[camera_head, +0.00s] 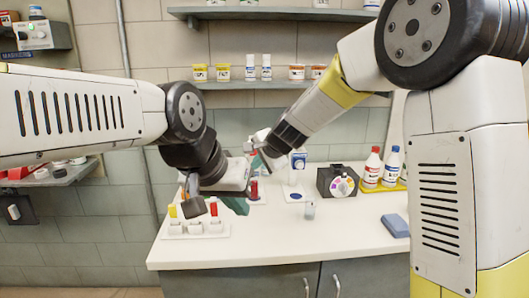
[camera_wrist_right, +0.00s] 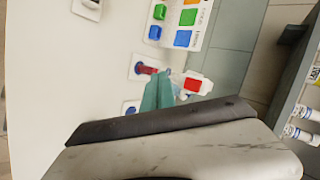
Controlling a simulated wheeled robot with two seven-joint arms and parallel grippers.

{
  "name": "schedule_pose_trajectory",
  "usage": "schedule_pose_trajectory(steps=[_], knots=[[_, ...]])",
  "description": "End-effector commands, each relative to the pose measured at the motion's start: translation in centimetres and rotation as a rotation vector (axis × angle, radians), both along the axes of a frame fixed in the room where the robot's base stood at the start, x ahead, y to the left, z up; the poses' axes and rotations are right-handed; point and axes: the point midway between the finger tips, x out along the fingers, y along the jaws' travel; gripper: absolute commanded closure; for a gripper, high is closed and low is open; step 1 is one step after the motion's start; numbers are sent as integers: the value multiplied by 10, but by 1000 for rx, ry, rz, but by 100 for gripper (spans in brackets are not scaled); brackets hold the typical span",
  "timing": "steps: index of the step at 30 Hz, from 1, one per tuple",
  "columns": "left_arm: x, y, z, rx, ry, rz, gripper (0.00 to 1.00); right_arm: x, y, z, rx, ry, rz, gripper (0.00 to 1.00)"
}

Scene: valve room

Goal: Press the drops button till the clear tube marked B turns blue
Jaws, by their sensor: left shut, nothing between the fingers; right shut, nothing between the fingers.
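My left gripper (camera_head: 238,206) is low over the counter, its teal fingers shut and empty, close to a red tube (camera_head: 254,189) on a white base. My right gripper (camera_head: 257,160) is above and behind it, shut and empty; its teal fingers show in the right wrist view (camera_wrist_right: 158,90), beside a red tube (camera_wrist_right: 146,69). A clear tube (camera_head: 293,178) stands over a white base with a blue disc (camera_head: 297,196) to the right; its letter is too small to read. I cannot make out the drops button.
A white rack (camera_head: 195,230) with coloured-topped pieces stands at the counter's left front. A black dial box (camera_head: 338,182), red- and blue-labelled bottles (camera_head: 373,168) on a yellow tray and a blue block (camera_head: 396,226) are at right. The counter's front middle (camera_head: 270,245) is clear.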

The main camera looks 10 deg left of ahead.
Motion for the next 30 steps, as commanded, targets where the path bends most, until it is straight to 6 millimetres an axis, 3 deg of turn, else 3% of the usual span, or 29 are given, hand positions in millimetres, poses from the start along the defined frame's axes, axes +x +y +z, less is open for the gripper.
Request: schedule_pose_trajectory(steps=[15,21,30], knots=[[0,0,0,0,0,0,100,65,18,0,-1,-1,0,100],[0,0,0,0,0,0,100,77,22,0,0,0,0,100],[0,0,0,0,0,0,100,79,22,0,-1,0,1,100]])
